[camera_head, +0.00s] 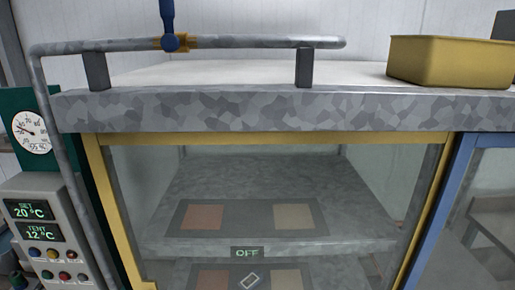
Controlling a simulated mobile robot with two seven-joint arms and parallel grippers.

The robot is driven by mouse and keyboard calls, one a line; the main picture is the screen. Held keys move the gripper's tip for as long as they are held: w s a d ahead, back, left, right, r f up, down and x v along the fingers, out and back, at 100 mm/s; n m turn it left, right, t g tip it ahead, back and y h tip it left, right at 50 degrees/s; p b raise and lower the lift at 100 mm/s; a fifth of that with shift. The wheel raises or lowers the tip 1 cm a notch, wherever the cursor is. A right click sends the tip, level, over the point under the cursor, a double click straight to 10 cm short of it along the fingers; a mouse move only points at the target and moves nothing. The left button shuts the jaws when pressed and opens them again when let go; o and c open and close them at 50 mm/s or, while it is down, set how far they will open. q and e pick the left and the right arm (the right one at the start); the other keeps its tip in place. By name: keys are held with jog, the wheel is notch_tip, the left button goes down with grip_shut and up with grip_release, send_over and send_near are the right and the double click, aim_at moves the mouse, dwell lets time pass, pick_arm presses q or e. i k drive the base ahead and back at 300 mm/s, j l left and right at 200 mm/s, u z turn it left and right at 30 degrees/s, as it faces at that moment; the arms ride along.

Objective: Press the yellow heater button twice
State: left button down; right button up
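A grey control panel (36,225) stands at the lower left, with small coloured buttons in two rows. The yellow button (52,254) is in the upper row, between a blue button (35,252) and a red button (69,254). Above them, one display (28,209) reads SET 20 °C and another (38,233) reads TENT 12 °C. Neither of my grippers is in view.
A grey pipe rail (230,42) with a blue handle (168,22) runs above the stone-patterned counter (270,108) and down beside the panel. A round dial gauge (31,133) is above the panel. A yellow bin (450,62) stands on the counter at right.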

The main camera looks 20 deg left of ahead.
aim_at(53, 254)
jog(key=u, duration=1.8)
